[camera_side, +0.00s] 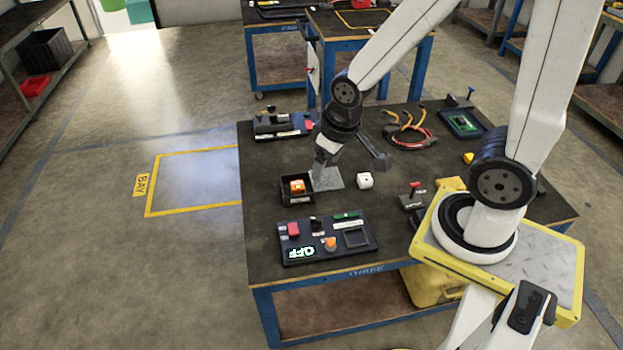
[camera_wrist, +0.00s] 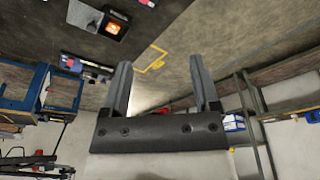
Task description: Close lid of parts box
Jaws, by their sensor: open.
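The parts box (camera_side: 297,198) is a small black open-topped box near the left edge of the table, with an orange part (camera_side: 297,186) inside. Its lid appears to be the flat grey plate (camera_side: 326,179) at the box's right side, leaning open. In the wrist view the box (camera_wrist: 118,23) shows at the top, with the orange part in it and the grey plate (camera_wrist: 84,14) beside it. My gripper (camera_side: 350,171) is open and empty, low over the table behind the lid. Its two spread fingers (camera_wrist: 160,62) show in the wrist view. I cannot tell whether a finger touches the lid.
A control panel (camera_side: 328,238) lies in front of the box. A black fixture (camera_side: 284,124) stands at the back left, and cables (camera_side: 408,133) lie behind my gripper. A small red-topped device (camera_side: 413,197) is farther right.

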